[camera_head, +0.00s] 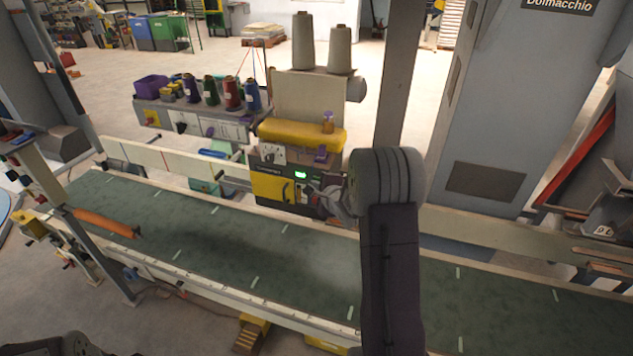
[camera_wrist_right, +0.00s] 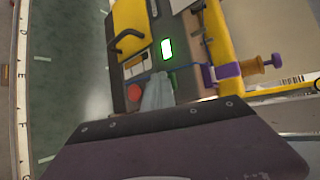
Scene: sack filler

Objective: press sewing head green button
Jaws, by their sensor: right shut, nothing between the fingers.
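The sewing head (camera_head: 282,188) is a yellow and dark box behind the green conveyor, with a glowing green-white rectangle (camera_head: 301,174) on its panel. In the right wrist view this rectangle (camera_wrist_right: 167,49) is clear of the fingers. A red button (camera_wrist_right: 134,92) is just left of my right gripper (camera_wrist_right: 159,82). A sliver of green (camera_wrist_right: 173,79) shows at the right of the fingertips, mostly hidden behind them. My right gripper is shut and empty, its tips at the panel; I cannot tell if they touch. My left gripper is not in view.
The green conveyor belt (camera_head: 200,228) runs across in front, empty under my arm. Thread cones (camera_head: 231,94) stand on a shelf behind left. A grey post (camera_head: 398,80) rises behind my right arm. A purple knob (camera_wrist_right: 228,71) sticks out right of the panel.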

